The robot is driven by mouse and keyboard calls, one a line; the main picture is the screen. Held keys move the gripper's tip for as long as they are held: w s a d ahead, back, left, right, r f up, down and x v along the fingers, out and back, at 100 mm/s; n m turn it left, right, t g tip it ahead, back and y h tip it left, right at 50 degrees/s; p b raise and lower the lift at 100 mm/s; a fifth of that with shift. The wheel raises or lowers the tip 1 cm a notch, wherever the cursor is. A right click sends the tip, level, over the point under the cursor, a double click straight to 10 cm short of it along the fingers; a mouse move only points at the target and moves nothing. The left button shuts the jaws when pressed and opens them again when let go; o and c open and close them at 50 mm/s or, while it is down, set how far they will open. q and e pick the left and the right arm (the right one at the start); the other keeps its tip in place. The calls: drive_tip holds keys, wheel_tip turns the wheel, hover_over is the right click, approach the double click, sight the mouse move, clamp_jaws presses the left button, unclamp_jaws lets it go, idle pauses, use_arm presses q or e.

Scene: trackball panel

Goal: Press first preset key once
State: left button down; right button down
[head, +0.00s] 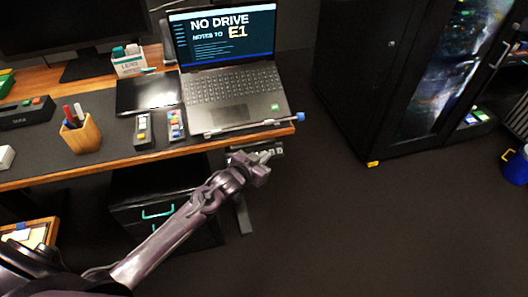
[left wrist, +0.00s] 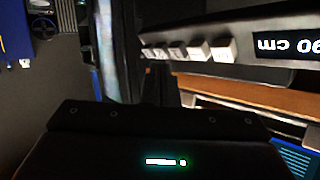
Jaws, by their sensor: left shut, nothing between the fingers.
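A desk height control panel (head: 240,151) sits under the front right edge of the desk. In the left wrist view the panel (left wrist: 270,26) appears upside down, with a row of several pale keys (left wrist: 198,50) and a dark display (left wrist: 285,45) reading "90 cm". I cannot tell which key is the first preset. My left gripper (head: 264,163) is shut and empty, close in front of the panel and partly covering its keys in the head view. The fingertips do not show clearly in the left wrist view, so contact with a key cannot be told. My right gripper is not in view.
The wooden desk (head: 190,150) holds a laptop (head: 235,85), a pen cup (head: 82,134) and small boxes. A dark drawer cabinet (head: 130,190) stands below it. A black cabinet (head: 350,80) stands at the right. The floor between is clear.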

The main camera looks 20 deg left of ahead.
use_arm(q)
drive_tip(key=s+d+r+p, duration=0.1)
drive_tip(key=p, duration=0.1)
drive_tip(key=s+d+r+p, duration=0.1)
drive_tip(key=s+r+p, duration=0.1)
drive_tip(key=shift+s+d+r+p, duration=0.1)
drive_tip(key=shift+p, duration=0.3)
